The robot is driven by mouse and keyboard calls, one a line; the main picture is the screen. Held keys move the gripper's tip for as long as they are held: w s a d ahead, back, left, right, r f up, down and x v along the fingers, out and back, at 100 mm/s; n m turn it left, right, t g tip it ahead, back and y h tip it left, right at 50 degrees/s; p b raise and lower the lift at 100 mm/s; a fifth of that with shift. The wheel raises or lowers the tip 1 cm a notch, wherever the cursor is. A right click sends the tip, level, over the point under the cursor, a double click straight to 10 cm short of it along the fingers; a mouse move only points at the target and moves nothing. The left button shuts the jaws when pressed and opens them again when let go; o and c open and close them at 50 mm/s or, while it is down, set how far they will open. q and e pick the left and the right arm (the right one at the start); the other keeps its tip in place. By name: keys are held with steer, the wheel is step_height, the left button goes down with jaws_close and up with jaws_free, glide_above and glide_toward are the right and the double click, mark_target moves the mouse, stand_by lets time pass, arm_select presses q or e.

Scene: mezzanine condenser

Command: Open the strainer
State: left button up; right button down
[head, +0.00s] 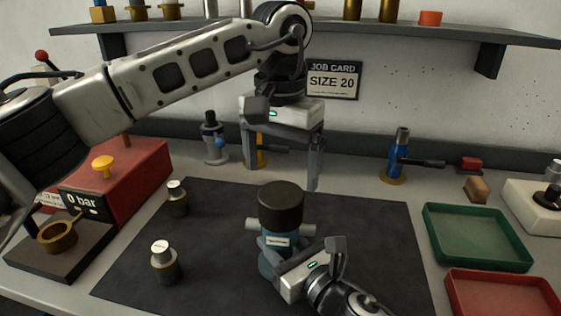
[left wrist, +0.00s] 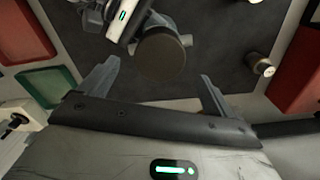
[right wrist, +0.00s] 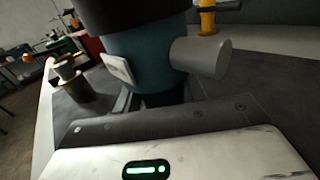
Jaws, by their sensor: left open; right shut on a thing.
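The strainer has a teal body (head: 270,263) with a white label, grey side ports and a wide round black cap (head: 281,204). It stands upright on the dark mat, cap on. My right gripper (head: 300,268) is shut on the body, low and from the front right; the right wrist view shows the body (right wrist: 145,62) between its fingers, partly hidden. My left gripper (head: 282,168) is open and empty, pointing down above and behind the cap. In the left wrist view the cap (left wrist: 161,55) lies between and beyond the open fingers, not touched.
Two small metal fittings with pale tops (head: 177,198) (head: 164,262) stand on the mat's left side. A red pressure unit (head: 130,185) reading 0 bar is at left. A green tray (head: 478,238) and a red tray (head: 500,295) lie at right. A shelf (head: 420,35) runs along the back wall.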

mark_target(280, 193)
arm_select(q)
steer(key=shift+f+m, duration=0.3)
steer(key=shift+f, duration=0.25)
arm_select(e)
steer(key=shift+r, duration=0.3)
arm_select(q)
step_height(280, 193, down, 7)
